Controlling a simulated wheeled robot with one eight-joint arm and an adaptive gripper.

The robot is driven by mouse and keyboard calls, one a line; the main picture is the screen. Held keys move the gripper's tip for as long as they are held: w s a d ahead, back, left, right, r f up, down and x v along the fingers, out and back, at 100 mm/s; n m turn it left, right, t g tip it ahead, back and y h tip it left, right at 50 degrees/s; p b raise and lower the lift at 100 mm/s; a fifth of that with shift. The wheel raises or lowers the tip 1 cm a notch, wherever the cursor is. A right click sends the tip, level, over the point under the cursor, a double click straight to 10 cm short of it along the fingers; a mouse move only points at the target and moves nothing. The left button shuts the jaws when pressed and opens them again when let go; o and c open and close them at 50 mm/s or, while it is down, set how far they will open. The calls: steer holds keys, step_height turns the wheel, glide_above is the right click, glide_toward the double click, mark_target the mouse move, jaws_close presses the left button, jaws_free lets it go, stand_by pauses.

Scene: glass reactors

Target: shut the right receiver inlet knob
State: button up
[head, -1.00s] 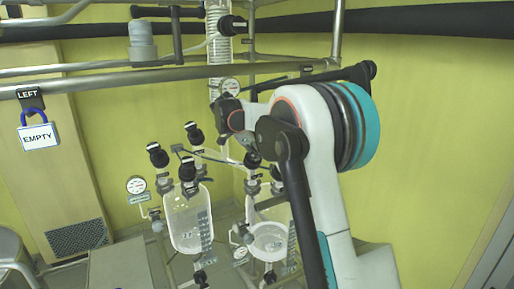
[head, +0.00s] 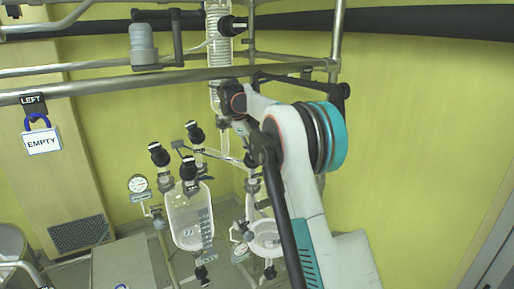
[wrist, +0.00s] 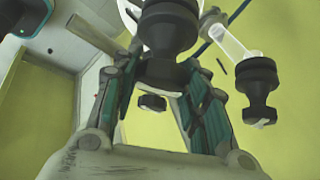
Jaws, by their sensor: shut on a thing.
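In the wrist view my gripper (wrist: 160,70) has its two teal-padded fingers on either side of a black knob (wrist: 165,38), shut on its lower part. The knob joins pale glass at the top of the picture. In the head view the right receiver (head: 265,237) is a round glass vessel, partly behind my arm. Its upper fittings are mostly hidden by my arm, and I cannot make out my fingertips there. I cannot tell from the knob how far it is turned.
A second black knob (wrist: 260,88) on a glass arm stands close to the right of my fingers. The left glass vessel (head: 190,222) carries several black knobs and a gauge (head: 137,184). A steel rail (head: 130,86) crosses above. Open yellow wall lies right.

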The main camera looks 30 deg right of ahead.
steer(key=shift+f, duration=0.1)
steer(key=o, duration=1.1)
